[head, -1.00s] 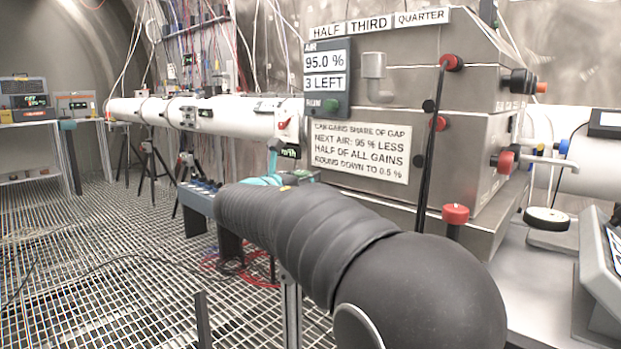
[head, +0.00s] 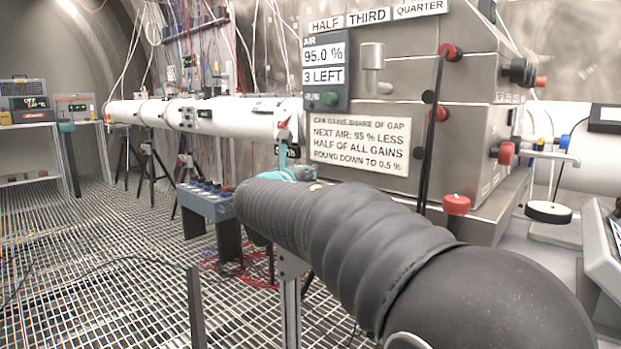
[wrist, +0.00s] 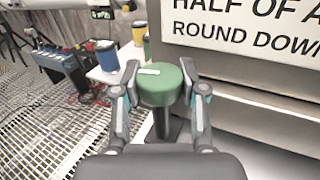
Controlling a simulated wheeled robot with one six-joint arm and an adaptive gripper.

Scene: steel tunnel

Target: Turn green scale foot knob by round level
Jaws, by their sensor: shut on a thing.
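The green knob (wrist: 160,88) is in the middle of the wrist view, on top of a dark post, with a small pale mark on its upper face. My gripper (wrist: 160,80) is shut on it, one finger on each side. In the head view my arm covers the knob, and only teal parts of my gripper (head: 285,173) show past the arm's far end. I cannot make out a round level in either view.
A steel box with a lettered sign (head: 358,145) stands close to the right of my gripper. A display (head: 325,75) reads 95.0 % and 3 LEFT. In the wrist view, a blue cup (wrist: 106,55) stands left of the knob. Grated floor lies open at left.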

